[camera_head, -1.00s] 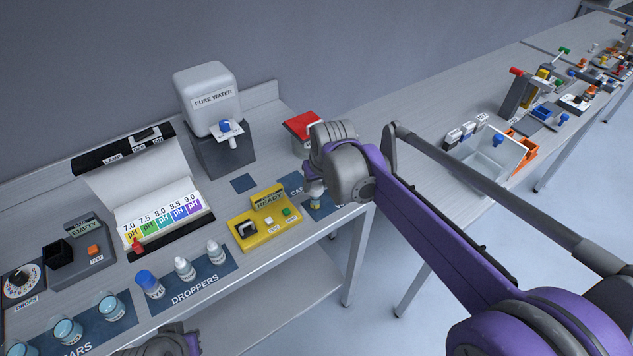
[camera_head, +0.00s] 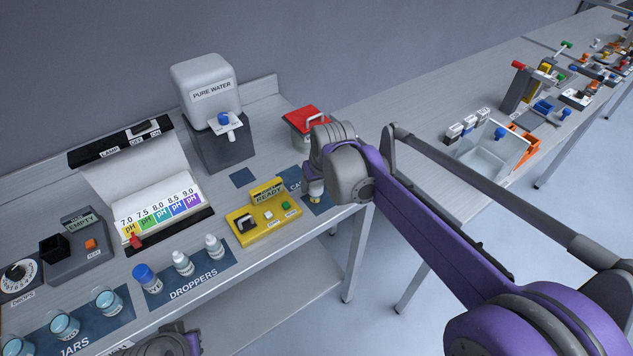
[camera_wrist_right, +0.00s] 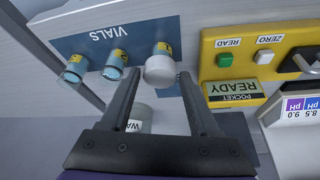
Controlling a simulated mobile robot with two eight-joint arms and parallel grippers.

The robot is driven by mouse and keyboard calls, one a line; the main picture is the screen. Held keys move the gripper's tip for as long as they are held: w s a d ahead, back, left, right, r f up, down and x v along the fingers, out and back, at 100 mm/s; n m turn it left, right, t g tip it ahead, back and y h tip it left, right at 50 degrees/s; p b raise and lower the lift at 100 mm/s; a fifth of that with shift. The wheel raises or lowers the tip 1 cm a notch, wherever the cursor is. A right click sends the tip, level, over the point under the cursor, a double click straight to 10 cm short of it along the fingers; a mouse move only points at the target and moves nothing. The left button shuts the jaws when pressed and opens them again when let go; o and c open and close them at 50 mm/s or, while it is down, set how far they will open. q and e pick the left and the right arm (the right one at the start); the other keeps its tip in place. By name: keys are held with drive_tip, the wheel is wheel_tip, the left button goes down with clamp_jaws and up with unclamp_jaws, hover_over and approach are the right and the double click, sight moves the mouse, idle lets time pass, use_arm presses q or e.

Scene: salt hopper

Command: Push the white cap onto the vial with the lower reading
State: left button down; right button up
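My right gripper (camera_wrist_right: 159,76) is over the blue vials mat (camera_wrist_right: 195,30). Its fingers stand apart on either side of a white cap (camera_wrist_right: 160,70), with a narrow gap visible at the left. The cap sits over a vial with a yellow label (camera_wrist_right: 165,48); how far down it sits I cannot tell. Two uncapped vials, a middle one (camera_wrist_right: 115,65) and an end one (camera_wrist_right: 74,70), stand to the left. Their label readings are not legible. In the head view the right gripper (camera_head: 316,180) hides most of this area. My left gripper (camera_head: 172,346) shows only partly at the bottom edge.
A yellow pocket meter (camera_head: 262,218) reading READY stands beside the vials. A waste container (camera_wrist_right: 143,112) shows beneath the fingers.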

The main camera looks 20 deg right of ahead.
drive_tip(key=shift+o, duration=1.2)
drive_tip(key=shift+r, duration=0.15)
drive_tip(key=v, duration=1)
drive_tip(key=shift+r+p, duration=0.3)
drive_tip(key=shift+s, duration=0.15)
drive_tip(key=s+d+f, duration=0.1)
drive_tip(key=s+f, duration=0.6)
drive_tip(key=s, duration=0.4)
drive_tip(key=s+d+f+m, duration=0.1)
drive_tip(key=s+f, duration=0.7)
drive_tip(key=s, duration=0.3)
drive_tip(key=shift+d+t, duration=0.25)
drive_tip(key=shift+t, duration=0.15)
